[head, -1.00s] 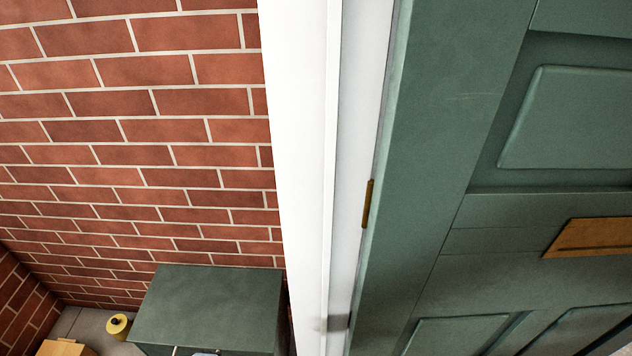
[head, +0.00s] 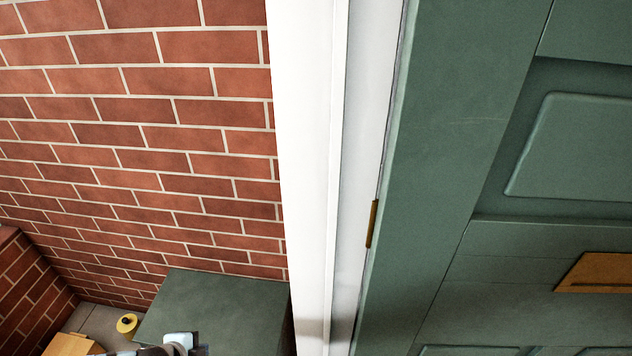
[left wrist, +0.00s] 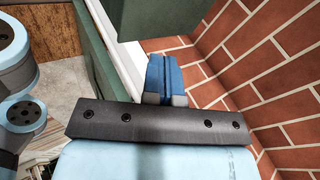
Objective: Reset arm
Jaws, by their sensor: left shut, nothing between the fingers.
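My left gripper (left wrist: 166,82) shows in the left wrist view with its blue fingers closed together and empty. Its fingertips point toward the red brick wall (left wrist: 275,62) and a dark green box-like piece (left wrist: 150,18); I cannot tell how near they are. In the head view only a light blue and grey part of my arm shows at the bottom edge, in front of the green cabinet (head: 225,305). My right gripper is in neither view.
A green panelled door (head: 440,150) with a brass plate (head: 597,272) fills the right of the head view. A white door frame (head: 305,150) stands beside the brick wall (head: 130,130). A yellow round object (head: 127,324) and a wooden piece (head: 72,345) lie low at left.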

